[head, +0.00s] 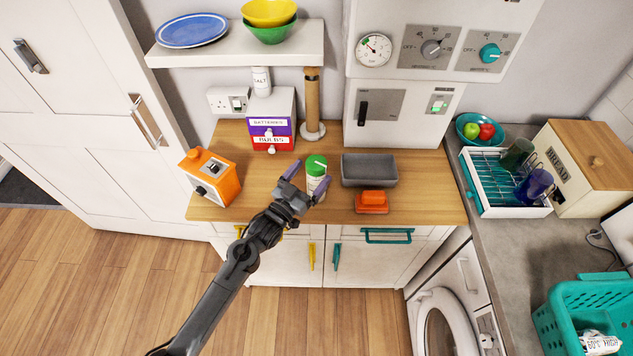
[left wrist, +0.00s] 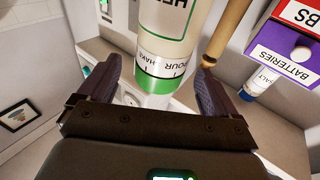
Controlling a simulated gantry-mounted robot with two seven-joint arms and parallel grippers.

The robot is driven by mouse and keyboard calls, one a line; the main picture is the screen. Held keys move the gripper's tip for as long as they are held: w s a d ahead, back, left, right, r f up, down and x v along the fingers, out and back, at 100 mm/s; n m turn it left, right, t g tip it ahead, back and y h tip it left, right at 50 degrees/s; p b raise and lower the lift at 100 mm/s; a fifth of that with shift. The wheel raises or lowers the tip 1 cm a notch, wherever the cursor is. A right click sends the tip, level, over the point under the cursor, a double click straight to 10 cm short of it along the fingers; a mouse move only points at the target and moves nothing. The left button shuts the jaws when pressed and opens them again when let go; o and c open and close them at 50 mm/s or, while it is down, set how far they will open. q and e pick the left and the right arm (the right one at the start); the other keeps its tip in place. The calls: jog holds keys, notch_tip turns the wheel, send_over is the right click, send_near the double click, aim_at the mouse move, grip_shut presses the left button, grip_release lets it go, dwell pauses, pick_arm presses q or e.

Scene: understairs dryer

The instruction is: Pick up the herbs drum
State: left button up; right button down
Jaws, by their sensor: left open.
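The herbs drum (head: 315,172) is a pale cylinder with a green lid, standing upright on the wooden worktop. In the left wrist view the drum (left wrist: 170,45) looks upside down, with part of its lettering and "POUR" and "SHAKE" on a band by the green lid. My left gripper (head: 307,179) is open at the drum, one finger on either side of it. In the left wrist view my left gripper's fingers (left wrist: 155,88) flank the lid end with gaps; I cannot tell whether either touches. My right gripper is not in view.
Batteries and bulbs drawers (head: 271,135), with a salt container (head: 261,81) on top, and a wooden roll holder (head: 312,100) stand behind. An orange appliance (head: 209,177) stands left.

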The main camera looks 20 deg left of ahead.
aim_at(322, 158)
pick_arm(q)
jog(key=shift+w+d+r, duration=0.1)
jog(key=shift+w, duration=0.2)
jog(key=p+x, duration=0.1)
jog(key=x, duration=0.3)
jog(key=shift+r, duration=0.1)
jog(key=shift+w, duration=0.4)
jog(key=c, duration=1.5)
jog(key=shift+c, duration=0.3)
jog(key=shift+r, duration=0.15)
